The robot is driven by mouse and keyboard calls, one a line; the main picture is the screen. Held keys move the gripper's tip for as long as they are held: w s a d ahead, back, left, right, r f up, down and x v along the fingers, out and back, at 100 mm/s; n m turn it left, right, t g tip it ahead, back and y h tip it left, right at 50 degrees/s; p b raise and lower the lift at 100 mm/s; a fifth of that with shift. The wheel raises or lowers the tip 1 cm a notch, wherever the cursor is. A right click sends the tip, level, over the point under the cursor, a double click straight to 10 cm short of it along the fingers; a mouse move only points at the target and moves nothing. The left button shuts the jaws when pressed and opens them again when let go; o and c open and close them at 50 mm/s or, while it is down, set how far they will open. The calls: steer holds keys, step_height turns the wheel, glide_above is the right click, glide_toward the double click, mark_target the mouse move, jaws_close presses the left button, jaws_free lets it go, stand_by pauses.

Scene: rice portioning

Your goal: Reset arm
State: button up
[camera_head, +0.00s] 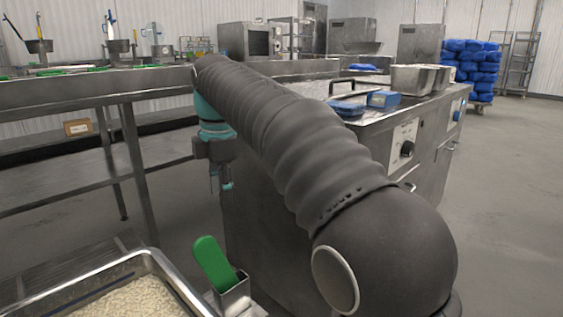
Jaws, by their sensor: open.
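My arm, in a dark ribbed sleeve, reaches from the lower right up to the upper left of the head view. My gripper (220,185) hangs below the teal wrist, pointing down beside the steel counter. Its two thin fingers look apart, with nothing visible between them. A metal pan of rice (150,255) stands at the lower left, partly cut off by the frame. A green-handled tool (212,262) stands in a small metal holder (234,294) to the right of the pan. My gripper is well away from both.
A long steel table (100,92) runs along the left. A steel counter (370,118) behind my arm carries blue containers (382,98) and metal pans (415,78). Blue sacks (468,65) are stacked at the back right. The floor at the right is clear.

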steer(key=s+d+f+m+t+p, duration=0.1)
steer(key=s+d+f+m, duration=0.2)
steer(key=d+f+m, duration=0.7)
steer(key=s+d+r+m+t+p, duration=0.1)
steer(key=s+d+m+t+p, duration=0.3)
steer(key=s+d+m, duration=1.1)
steer(key=s+d+p, duration=0.2)
steer(key=s+d, duration=0.2)
steer(key=d, duration=0.2)
steer(key=shift+s+d+r, duration=0.35)
steer(key=shift+s, duration=0.05)
